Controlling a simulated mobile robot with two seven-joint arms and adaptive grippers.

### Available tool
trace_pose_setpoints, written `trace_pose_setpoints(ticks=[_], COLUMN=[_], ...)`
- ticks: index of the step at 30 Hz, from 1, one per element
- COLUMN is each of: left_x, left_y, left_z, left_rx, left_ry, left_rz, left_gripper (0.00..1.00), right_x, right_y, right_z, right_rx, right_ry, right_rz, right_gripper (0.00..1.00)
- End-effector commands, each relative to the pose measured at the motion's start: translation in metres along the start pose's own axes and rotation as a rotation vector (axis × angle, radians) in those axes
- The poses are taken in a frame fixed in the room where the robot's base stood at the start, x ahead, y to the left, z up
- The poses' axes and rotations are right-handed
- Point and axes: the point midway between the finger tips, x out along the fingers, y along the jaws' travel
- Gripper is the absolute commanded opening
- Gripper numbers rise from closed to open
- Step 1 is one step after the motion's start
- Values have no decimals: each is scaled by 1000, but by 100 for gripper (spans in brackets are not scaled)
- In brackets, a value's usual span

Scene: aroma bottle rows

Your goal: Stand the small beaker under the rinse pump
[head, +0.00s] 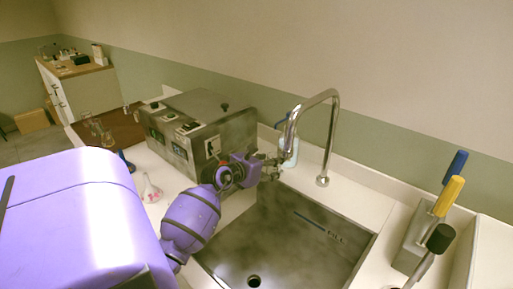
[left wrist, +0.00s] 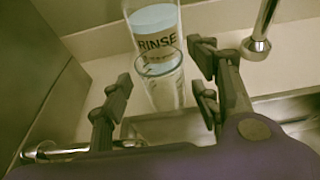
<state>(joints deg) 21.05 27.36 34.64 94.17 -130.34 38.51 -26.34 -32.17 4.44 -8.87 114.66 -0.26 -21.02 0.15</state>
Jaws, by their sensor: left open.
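The rinse pump (head: 289,153) is a clear bottle of pale blue liquid behind the sink, left of the tall faucet. In the left wrist view its bottle (left wrist: 154,20) carries a RINSE label, and its top is cut off. The small beaker (left wrist: 164,88) is clear glass and appears upright, directly in front of the label. My left gripper (left wrist: 162,68) is open, with a finger on each side of the beaker; I cannot tell whether either touches it. In the head view the left gripper (head: 276,169) is beside the bottle, and the beaker is hard to make out there.
A metal sink (head: 285,243) lies in front, with a chrome faucet (head: 333,130) close right of the pump. A steel box appliance (head: 205,125) stands left of the gripper. Flasks (head: 150,190) stand on the left counter. Blue and yellow handled taps (head: 449,195) stand at right.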

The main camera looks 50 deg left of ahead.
Motion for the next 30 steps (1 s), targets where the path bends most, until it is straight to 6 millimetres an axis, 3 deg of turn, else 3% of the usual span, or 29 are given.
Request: trace_pose_setpoints(ticks=[9,15,20,30], left_x=[-73,-103,-112,-113], left_y=[0,-1,-1,-1], left_z=[-3,-2,0,0], left_rx=[5,3,3,3], left_ry=[2,0,-1,-2], left_rz=[1,-1,-1,-1], left_gripper=[56,56,56,56], right_x=[0,-2,-3,-2], right_y=[0,0,1,0], right_z=[4,13,16,12], right_rx=[1,1,1,0], right_ry=[-5,-21,-26,-19], right_rz=[0,2,3,2], right_gripper=[40,40,40,40])
